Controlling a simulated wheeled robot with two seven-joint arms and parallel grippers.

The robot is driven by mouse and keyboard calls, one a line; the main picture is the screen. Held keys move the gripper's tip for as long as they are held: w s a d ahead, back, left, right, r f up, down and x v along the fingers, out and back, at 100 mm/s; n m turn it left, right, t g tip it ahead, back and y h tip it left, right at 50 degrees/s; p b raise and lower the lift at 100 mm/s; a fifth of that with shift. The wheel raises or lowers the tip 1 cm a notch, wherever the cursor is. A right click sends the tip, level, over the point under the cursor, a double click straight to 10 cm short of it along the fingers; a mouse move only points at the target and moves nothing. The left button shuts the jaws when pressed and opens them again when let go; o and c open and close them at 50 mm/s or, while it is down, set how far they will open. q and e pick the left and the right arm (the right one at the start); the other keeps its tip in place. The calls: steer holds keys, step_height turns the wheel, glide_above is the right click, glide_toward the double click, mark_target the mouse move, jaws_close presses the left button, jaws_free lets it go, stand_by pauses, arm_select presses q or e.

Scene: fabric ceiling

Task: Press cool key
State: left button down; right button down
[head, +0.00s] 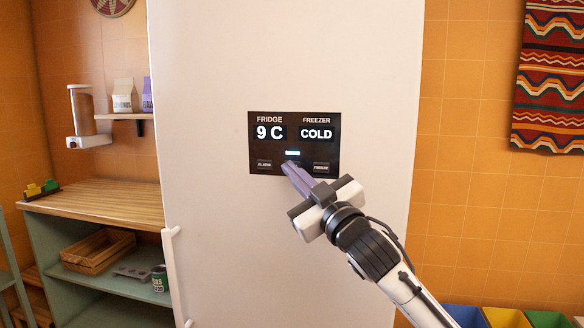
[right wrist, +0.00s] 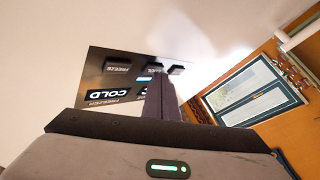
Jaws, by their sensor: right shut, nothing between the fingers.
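The black control panel (head: 294,143) is on the white fridge front, reading "FRIDGE 9 C" and "FREEZER COLD". A small light bar (head: 292,153) glows above the middle of its lower row of keys. The left key (head: 264,164) seems to read "ALARM" and the right key (head: 321,168) "FREEZE". The middle key is mostly hidden behind my right gripper (head: 288,167) in the head view. In the right wrist view my shut fingers (right wrist: 159,82) point at the middle key (right wrist: 155,68), touching or very close; I cannot tell which. My left gripper is out of view.
The white fridge door (head: 220,230) fills the middle, with a handle (head: 172,270) at its lower left. A wooden counter (head: 100,203) and open shelves stand to the left. A patterned hanging (head: 552,80) is on the orange wall at right.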

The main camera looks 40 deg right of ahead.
steer(key=shift+s+a, duration=0.3)
steer(key=shift+a, duration=0.05)
steer(key=shift+a, duration=0.1)
steer(key=s+a, duration=0.4)
steer(key=shift+a+p, duration=0.2)
steer(key=shift+p, duration=0.15)
stand_by(0.6)
steer(key=s+a+f+g+y, duration=0.1)
steer(key=a+f+g, duration=0.2)
steer(key=f, duration=1.2)
steer(key=s+a+f+g+y, duration=0.1)
steer(key=a+f+g, duration=0.2)
steer(key=f, duration=1.2)
steer(key=s+a+f+m+g+y, duration=0.1)
steer(key=s+a+f+g, duration=0.2)
steer(key=s+f, duration=0.8)
steer(key=s+a+f+m+g+y, duration=0.1)
steer(key=s+a+f+g, duration=0.2)
steer(key=s+a+f, duration=0.5)
step_height(320, 180, down, 8)
steer(key=s, duration=0.2)
steer(key=shift+s+r+y, duration=0.2)
steer(key=shift+s+y, duration=0.1)
steer(key=shift+s, duration=0.1)
